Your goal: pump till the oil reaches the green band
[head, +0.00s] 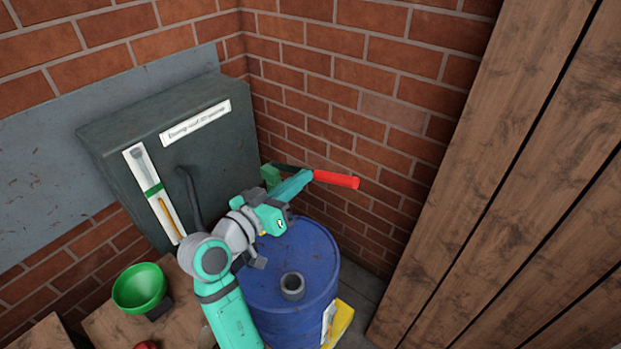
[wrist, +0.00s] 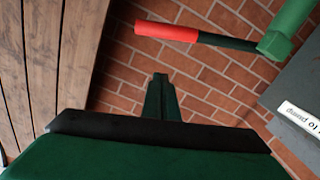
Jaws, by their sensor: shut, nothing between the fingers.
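The pump lever has a red grip (head: 335,179) and a dark bar leading to a green pump head (head: 270,174) above the blue drum. The red grip also shows in the wrist view (wrist: 166,31), sloping slightly down towards the green head at right. My gripper (head: 306,176) is shut and empty. In the wrist view its closed fingers (wrist: 160,80) point at the brick wall, below the lever and apart from it. The white sight gauge (head: 138,163) has a green band (head: 153,190). An amber oil column (head: 168,216) shows in its lower part, its top just below the band.
The blue drum (head: 318,255) stands under my arm, with a grey ring (head: 292,285) on its lid. A dark cabinet (head: 225,135) is behind at left. A green funnel (head: 139,287) stands at lower left. Brick walls and wooden planks (head: 500,200) close off the back and right.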

